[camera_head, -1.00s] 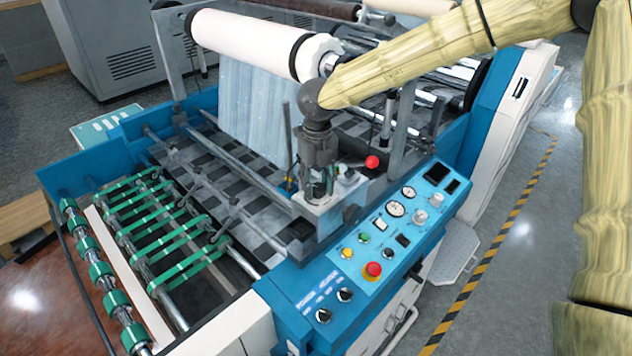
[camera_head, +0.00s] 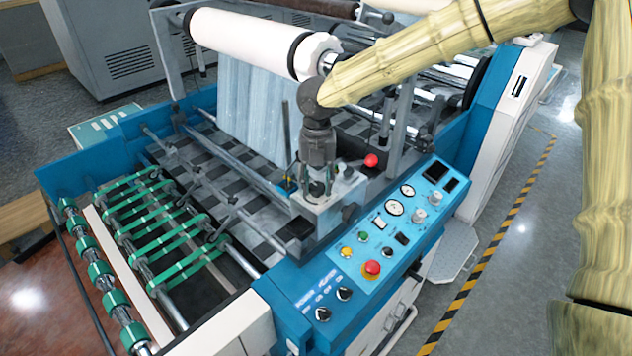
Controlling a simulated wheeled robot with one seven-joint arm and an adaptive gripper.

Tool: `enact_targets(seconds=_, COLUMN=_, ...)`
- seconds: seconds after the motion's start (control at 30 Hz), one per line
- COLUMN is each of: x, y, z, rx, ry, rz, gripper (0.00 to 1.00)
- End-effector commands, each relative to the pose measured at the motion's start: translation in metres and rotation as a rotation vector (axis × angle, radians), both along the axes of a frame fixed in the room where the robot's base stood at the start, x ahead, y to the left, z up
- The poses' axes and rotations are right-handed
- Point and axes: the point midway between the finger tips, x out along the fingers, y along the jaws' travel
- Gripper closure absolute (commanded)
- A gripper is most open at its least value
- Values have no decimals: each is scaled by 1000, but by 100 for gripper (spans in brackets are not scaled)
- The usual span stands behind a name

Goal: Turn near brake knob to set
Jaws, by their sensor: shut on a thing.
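My gripper (camera_head: 317,194) points straight down over the pale block (camera_head: 324,217) at the near end of the roller frame. Its fingers are shut on a small part on top of this block, which I take for the near brake knob. The fingers hide most of that knob, so I cannot read its angle. A dark round knob (camera_head: 350,213) sticks out of the block's side, apart from the fingers.
The blue control panel (camera_head: 385,238) with gauges and a red button (camera_head: 371,268) lies just right. A red ball-ended lever (camera_head: 371,160) stands close to my gripper. The white roll (camera_head: 245,38) hangs behind; green-banded rollers (camera_head: 150,225) lie left.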

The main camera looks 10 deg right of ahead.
Motion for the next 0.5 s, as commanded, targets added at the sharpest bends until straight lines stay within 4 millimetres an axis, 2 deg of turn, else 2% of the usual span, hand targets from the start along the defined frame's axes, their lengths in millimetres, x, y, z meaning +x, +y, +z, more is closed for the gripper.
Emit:
enact_targets(seconds=0.17, x=-2, y=-1, z=-2, rx=-2, ry=6, rz=1, gripper=87)
enact_targets(seconds=0.2, x=-2, y=-1, z=-2, rx=-2, ry=6, rz=1, gripper=60)
enact_targets(seconds=0.3, x=-2, y=0, z=-2, rx=-2, ry=5, rz=1, gripper=41)
enact_targets(seconds=0.5, x=-1, y=0, z=-1, rx=0, ry=2, rz=2, gripper=41)
